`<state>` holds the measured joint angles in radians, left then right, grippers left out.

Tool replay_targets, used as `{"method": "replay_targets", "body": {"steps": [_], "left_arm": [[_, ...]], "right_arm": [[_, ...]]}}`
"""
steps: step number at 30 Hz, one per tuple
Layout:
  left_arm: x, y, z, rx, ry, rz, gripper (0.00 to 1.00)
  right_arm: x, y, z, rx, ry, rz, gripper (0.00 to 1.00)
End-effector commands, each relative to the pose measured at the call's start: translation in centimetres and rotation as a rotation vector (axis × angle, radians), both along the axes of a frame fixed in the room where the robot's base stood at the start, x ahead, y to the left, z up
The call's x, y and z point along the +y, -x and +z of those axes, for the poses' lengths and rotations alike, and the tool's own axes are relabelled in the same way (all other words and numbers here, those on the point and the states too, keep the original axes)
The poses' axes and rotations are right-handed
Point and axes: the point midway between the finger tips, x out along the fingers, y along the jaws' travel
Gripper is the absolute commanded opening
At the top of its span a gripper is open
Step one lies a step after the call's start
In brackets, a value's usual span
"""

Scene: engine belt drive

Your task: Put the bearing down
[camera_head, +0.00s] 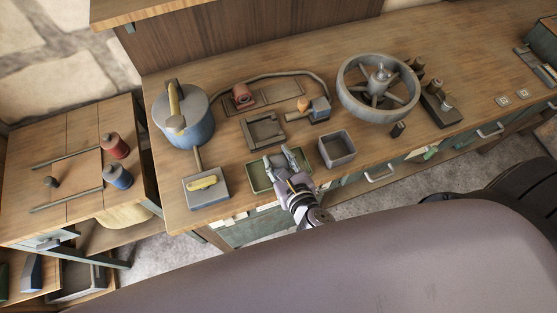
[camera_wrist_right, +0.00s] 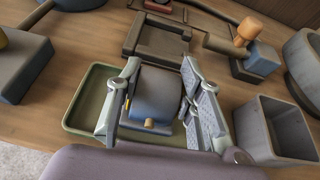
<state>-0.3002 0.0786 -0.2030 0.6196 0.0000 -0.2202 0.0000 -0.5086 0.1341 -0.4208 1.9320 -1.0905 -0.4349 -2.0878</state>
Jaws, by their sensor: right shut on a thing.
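My right gripper (camera_head: 280,160) is over the shallow green tray (camera_head: 256,184) near the front edge of the workbench. In the wrist view the gripper (camera_wrist_right: 160,72) has its fingers on either side of a blue-grey rounded block (camera_wrist_right: 155,95), which I take to be the bearing. A small brass-coloured stub shows on its near side. The green tray (camera_wrist_right: 78,120) lies below and around it in that view. Whether the block touches the tray floor I cannot tell. In the head view the fingers mostly hide the block. My left gripper is not in view.
A grey open bin (camera_head: 336,150) stands right of the tray. A square grey frame (camera_head: 264,131) lies behind it. A blue block with a yellow piece (camera_head: 207,188) sits to the left. A large spoked wheel (camera_head: 378,88) and a blue pot (camera_head: 184,122) stand farther back.

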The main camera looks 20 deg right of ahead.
Motion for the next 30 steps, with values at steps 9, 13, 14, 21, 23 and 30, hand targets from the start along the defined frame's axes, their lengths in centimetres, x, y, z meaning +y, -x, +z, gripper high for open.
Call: {"method": "replay_targets", "body": {"steps": [9,13,14,21,23,30], "left_arm": [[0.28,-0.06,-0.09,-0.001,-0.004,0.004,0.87],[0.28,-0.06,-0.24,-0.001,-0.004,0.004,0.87],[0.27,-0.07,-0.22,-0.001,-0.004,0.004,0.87],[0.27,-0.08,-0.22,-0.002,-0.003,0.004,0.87],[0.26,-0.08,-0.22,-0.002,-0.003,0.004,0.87],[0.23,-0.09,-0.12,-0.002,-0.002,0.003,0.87]], "right_arm": [[0.01,-0.08,-0.20,-0.004,0.000,0.001,0.00],[-0.01,-0.03,-0.54,-0.001,0.000,0.000,0.36],[-0.01,-0.02,-0.51,-0.001,0.000,0.000,0.38],[-0.01,-0.03,-0.50,-0.001,0.001,0.000,0.54],[-0.01,-0.03,-0.50,-0.001,0.001,0.000,0.55],[-0.01,-0.03,-0.37,-0.001,0.001,0.000,0.55]]}}
